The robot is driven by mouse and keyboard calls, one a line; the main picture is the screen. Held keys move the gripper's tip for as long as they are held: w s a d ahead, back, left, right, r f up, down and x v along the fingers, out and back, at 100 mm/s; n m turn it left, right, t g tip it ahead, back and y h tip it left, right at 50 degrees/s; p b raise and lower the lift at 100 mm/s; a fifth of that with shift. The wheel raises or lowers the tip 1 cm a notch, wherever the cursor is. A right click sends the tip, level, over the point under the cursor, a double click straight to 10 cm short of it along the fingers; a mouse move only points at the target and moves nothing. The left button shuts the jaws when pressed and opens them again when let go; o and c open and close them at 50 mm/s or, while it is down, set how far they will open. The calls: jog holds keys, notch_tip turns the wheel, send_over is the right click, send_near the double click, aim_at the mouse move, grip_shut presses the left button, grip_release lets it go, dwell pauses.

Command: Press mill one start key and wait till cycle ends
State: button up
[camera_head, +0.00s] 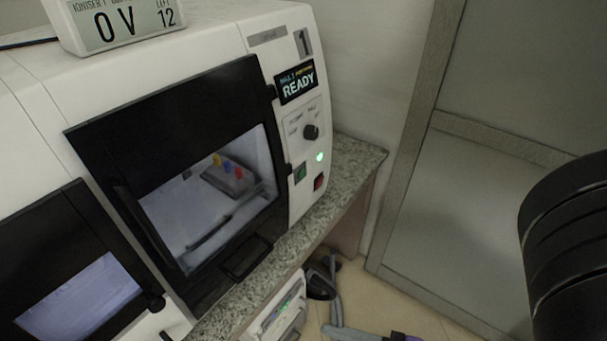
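Mill one (225,50) is a white machine with a large "1" plate at its upper right. Its small display (297,83) reads READY. A green key (300,172) and a red key (318,183) sit low on its right-hand panel; their labels are not legible. A green lamp (319,157) glows above them. The dark-framed door (163,110) appears shut. Through its window I see a grey block (228,183) with yellow, red and blue pieces. My gripper is not in view, so its distance from the keys cannot be told.
A black knob (311,132) sits above the lamp. A second machine (77,287) stands at the left. The granite counter (353,160) ends right of the mill. My black ribbed arm link is at the right edge.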

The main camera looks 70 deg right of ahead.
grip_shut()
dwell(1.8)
